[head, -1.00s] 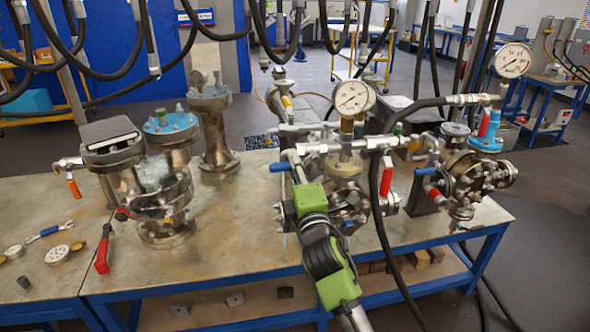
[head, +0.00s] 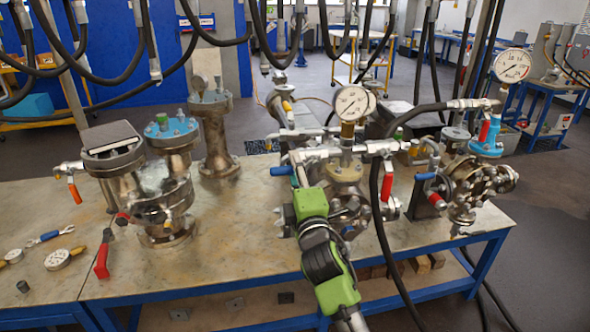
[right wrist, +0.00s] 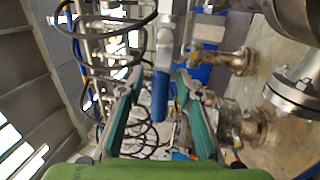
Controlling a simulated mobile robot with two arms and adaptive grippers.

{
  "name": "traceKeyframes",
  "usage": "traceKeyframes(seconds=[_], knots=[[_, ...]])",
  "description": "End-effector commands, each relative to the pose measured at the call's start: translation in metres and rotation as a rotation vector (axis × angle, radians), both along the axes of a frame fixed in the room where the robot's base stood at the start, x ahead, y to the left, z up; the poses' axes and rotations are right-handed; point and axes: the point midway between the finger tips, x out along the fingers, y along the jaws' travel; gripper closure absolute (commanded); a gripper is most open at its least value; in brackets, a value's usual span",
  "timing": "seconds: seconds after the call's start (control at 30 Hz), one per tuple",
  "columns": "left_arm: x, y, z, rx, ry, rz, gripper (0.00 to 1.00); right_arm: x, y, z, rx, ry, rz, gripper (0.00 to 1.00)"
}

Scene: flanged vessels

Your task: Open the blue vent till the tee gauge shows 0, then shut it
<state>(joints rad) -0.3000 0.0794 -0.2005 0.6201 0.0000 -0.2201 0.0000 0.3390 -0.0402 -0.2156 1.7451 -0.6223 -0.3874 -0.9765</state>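The blue vent handle (head: 281,170) sticks out to the left of the pipe tee in the head view. In the right wrist view the blue handle (right wrist: 160,96) lies between the two green fingers, with a gap on each side. My right gripper (head: 300,176) is open around it; its fingertips (right wrist: 161,76) are partly hidden in the head view. The tee gauge (head: 350,104) stands above the tee with a white dial; its needle is too small to read surely. My left gripper is not in view.
A red lever (head: 387,185) hangs right of the tee, beside a black hose (head: 375,190). Another gauge (head: 512,65) stands at the far right. Flanged vessels (head: 165,185) stand on the left. The bench top (head: 240,240) in front is mostly clear.

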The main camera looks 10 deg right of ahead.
Motion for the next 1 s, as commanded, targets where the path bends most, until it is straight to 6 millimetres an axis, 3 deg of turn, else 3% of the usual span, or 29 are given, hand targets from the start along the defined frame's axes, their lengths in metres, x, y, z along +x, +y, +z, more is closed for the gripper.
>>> traceKeyframes(seconds=[0.27,0.7,1.0], knots=[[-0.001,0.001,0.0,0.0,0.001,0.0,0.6,-0.019,0.0,-0.005,-0.002,0.001,0.0,0.68],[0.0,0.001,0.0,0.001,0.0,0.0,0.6,-0.102,0.0,-0.022,0.0,0.002,0.0,0.68],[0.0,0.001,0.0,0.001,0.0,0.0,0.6,-0.118,0.001,-0.024,0.0,0.0,0.0,0.68]])
